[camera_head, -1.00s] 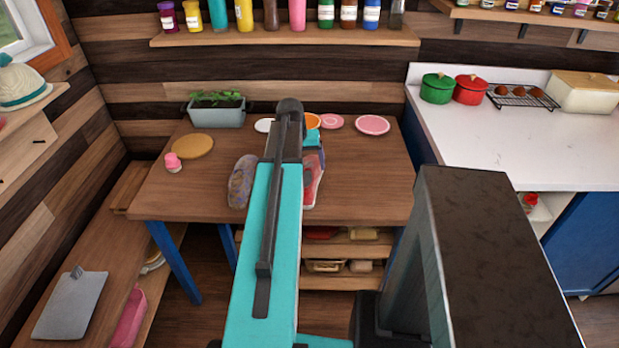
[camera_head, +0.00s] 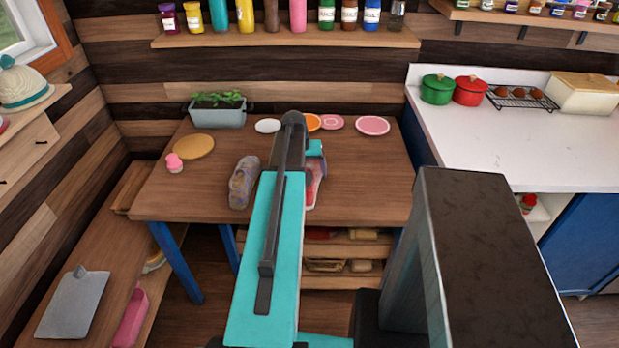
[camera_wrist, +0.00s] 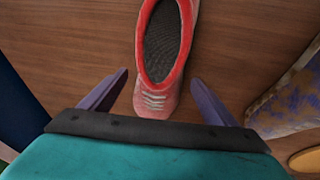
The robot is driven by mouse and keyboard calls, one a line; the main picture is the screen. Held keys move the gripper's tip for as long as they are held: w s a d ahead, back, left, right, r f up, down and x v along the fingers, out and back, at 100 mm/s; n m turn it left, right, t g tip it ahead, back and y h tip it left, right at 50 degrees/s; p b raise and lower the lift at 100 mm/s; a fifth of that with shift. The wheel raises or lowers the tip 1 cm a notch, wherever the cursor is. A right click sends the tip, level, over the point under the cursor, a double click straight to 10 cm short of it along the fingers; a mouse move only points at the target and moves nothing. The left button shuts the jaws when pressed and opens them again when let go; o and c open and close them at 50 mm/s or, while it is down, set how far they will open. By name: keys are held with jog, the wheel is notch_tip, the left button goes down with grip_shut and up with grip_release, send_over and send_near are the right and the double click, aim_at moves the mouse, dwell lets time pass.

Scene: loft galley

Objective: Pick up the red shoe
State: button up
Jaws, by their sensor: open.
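The red shoe (camera_wrist: 166,98) lies on the wooden table in the wrist view, sole down, with its dark opening facing up and its pale laces toward my gripper. In the head view the shoe (camera_head: 313,190) is partly hidden behind my arm. My gripper (camera_wrist: 157,82) is open in the wrist view. Its two purple fingers stand apart on either side of the shoe's laced end, with gaps between them and the shoe. The fingers are hidden by my arm in the head view.
A purple-grey patterned shoe (camera_head: 243,182) lies left of my arm on the table (camera_head: 370,175). A planter (camera_head: 217,112), a tan round mat (camera_head: 193,146), a pink cupcake-like item (camera_head: 175,163) and pink plates (camera_head: 372,125) stand farther back. The table's right part is clear.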

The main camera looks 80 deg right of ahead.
jog(key=shift+d+f, duration=0.15)
jog(key=shift+f, duration=0.55)
jog(key=c, duration=1.3)
